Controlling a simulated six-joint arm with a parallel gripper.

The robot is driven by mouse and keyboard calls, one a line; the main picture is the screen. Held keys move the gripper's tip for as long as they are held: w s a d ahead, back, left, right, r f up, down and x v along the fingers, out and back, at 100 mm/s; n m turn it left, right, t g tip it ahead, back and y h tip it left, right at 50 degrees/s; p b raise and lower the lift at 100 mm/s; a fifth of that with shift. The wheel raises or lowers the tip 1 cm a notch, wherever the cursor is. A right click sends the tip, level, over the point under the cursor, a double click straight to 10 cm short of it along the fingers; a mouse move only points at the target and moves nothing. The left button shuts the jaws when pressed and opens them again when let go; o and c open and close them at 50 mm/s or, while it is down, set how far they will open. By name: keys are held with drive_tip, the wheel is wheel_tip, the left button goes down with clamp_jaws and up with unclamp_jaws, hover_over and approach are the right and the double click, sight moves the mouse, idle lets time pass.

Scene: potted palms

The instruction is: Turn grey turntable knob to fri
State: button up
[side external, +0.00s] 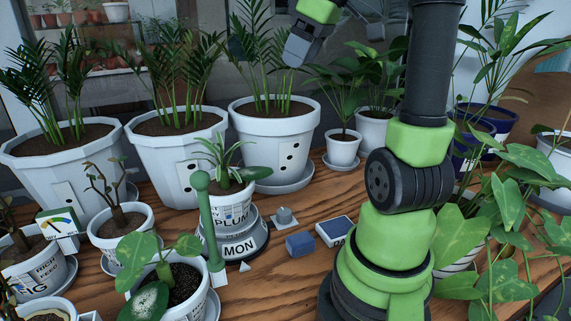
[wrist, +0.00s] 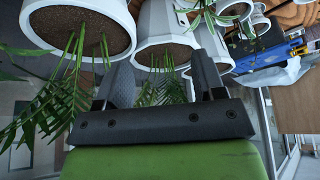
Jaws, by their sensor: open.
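A small grey knob (side external: 284,215) on a pale square plate is just right of the turntable. A small white pointer (side external: 245,267) lies in front of the band. No "FRI" lettering shows. My gripper (side external: 297,50) is high above the back pots, well away from the turntable and knob. In the wrist view its two fingers (wrist: 163,78) are apart with nothing held.
A green post (side external: 207,220) stands close to the turntable's left. A blue block (side external: 300,244) and a blue-topped pad (side external: 334,231) lie to its right. Large white palm pots (side external: 275,128) line the back. Smaller pots crowd the left. Bare wood (side external: 275,285) shows in front.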

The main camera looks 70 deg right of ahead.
approach(284, 211)
drive_tip(key=shift+x, duration=4.65)
drive_tip(key=c, duration=0.9)
drive_tip(key=shift+m, duration=0.5)
drive_tip(key=m+h, duration=0.1)
drive_tip(key=m, duration=0.1)
drive_tip(key=m+h, duration=0.1)
drive_tip(key=m, duration=0.1)
drive_tip(key=shift+a+m+g, duration=0.15)
drive_tip(key=shift+m+g, duration=0.15)
drive_tip(key=shift+g, duration=0.1)
drive_tip(key=m, duration=0.2)
drive_tip(key=m+g+h, duration=0.1)
drive_tip(key=m, duration=0.2)
drive_tip(key=shift+h, duration=0.3)
drive_tip(key=shift+m, duration=0.3)
